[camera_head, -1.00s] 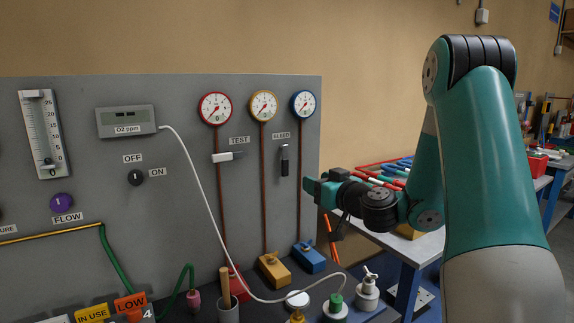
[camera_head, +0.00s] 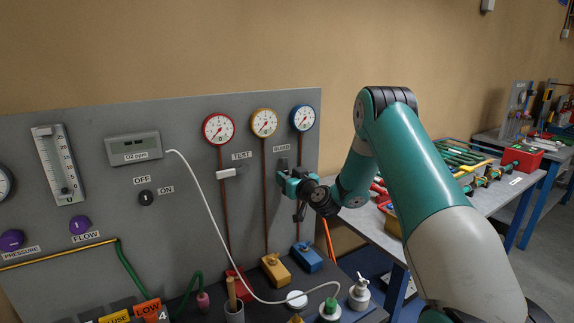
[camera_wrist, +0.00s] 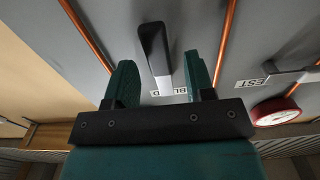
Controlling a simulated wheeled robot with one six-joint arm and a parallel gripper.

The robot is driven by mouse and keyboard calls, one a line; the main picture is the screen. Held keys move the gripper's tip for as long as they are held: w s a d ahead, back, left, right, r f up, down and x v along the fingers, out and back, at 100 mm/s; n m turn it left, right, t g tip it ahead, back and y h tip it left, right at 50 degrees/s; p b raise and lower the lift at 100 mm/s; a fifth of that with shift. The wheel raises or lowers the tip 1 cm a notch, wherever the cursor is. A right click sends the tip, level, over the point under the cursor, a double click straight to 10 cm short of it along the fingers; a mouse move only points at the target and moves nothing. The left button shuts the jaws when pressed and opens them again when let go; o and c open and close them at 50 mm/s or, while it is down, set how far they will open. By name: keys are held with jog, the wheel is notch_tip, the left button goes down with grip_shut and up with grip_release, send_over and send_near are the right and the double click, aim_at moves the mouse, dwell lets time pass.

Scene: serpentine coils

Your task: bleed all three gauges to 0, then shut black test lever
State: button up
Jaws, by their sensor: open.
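Three dial gauges, red-rimmed (camera_head: 218,128), yellow-rimmed (camera_head: 264,122) and blue-rimmed (camera_head: 302,117), sit along the top right of the grey panel; their needles are too small to read surely. The lever under the TEST label (camera_head: 229,173) looks white and lies horizontal. The black lever (camera_wrist: 154,48) is by the BLEED label (camera_wrist: 170,92); in the head view its lower part is hidden by my gripper (camera_head: 287,181). In the wrist view my gripper (camera_wrist: 158,78) is open, its green fingers on either side of the black lever, with gaps showing on both sides.
Copper pipes (camera_head: 266,195) run down from the gauges to yellow (camera_head: 275,270) and blue (camera_head: 307,257) blocks. A white hose (camera_head: 212,215) crosses the panel. A bench (camera_head: 480,195) with tools stands at the right.

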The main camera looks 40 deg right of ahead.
jog(key=shift+w, duration=0.65)
grip_shut()
jog(key=shift+d, duration=0.1)
